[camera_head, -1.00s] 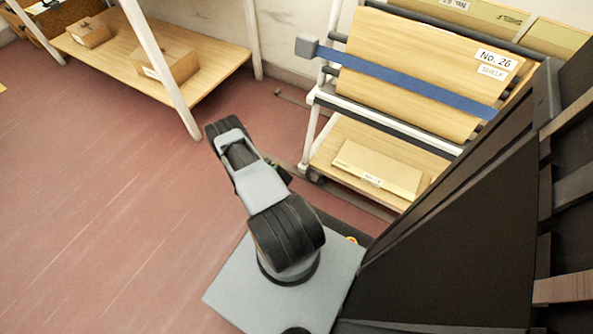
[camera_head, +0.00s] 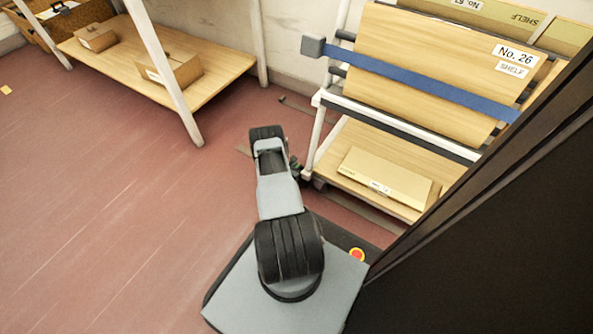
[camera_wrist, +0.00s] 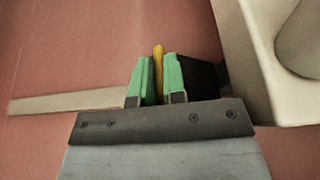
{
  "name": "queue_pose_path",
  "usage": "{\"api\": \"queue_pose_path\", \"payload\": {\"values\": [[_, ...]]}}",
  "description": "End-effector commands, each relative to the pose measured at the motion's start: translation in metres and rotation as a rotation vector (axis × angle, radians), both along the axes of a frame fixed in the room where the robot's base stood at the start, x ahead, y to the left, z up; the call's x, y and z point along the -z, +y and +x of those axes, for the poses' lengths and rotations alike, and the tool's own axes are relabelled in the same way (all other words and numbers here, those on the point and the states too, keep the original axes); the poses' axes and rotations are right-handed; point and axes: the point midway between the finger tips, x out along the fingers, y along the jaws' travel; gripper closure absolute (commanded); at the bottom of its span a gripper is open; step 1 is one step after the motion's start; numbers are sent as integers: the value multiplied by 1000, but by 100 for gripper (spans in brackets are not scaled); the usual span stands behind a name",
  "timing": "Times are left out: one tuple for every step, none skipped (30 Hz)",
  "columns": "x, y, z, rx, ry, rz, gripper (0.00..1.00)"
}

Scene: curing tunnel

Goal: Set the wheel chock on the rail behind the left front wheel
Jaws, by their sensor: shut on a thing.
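In the wrist view my gripper (camera_wrist: 157,82) has green-padded fingers shut on a slim yellow upright piece, which appears to be the grip of the wheel chock (camera_wrist: 158,62). A black block beside the right finger looks like the chock's body. The pale rail (camera_wrist: 65,103) runs along the floor left of the fingers. Whether the chock touches it is hidden. In the head view the rail also shows (camera_head: 365,212) under the rack trolley. A small dark wheel (camera_head: 319,184) stands at the trolley's near-left corner. My gripper is beside that corner, mostly hidden by my arm.
The trolley (camera_head: 310,150) carries tilted boards under a blue strap, labelled No. 26, and a flat carton (camera_head: 385,178). Its pale frame (camera_wrist: 245,60) is close at the wrist view's right. A wooden shelf (camera_head: 215,70) with boxes stands back left.

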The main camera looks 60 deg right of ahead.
Motion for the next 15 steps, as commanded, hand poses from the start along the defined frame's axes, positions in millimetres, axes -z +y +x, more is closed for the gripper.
{"api": "queue_pose_path", "payload": {"values": [[9, -4, -2, 1, -1, -1, 100], [10, -6, -2, 1, 0, -1, 100], [10, -7, -2, 0, 0, -1, 100], [10, -8, -2, -1, 0, -1, 100], [9, -8, -2, -2, -1, -1, 100], [9, -8, -2, -2, 0, -1, 100], [8, -8, -2, -2, 0, -1, 100], [8, -8, -2, -2, 0, -1, 100], [8, -8, -2, -2, 0, -1, 100], [8, -8, -2, -2, 0, -1, 100], [9, -7, -2, -1, 1, -1, 100], [9, -7, -2, -1, 1, -1, 100], [10, -7, -2, -1, 1, -1, 100], [11, -7, -2, -1, 1, -1, 100], [12, -7, -2, -1, 0, -1, 100]]}}
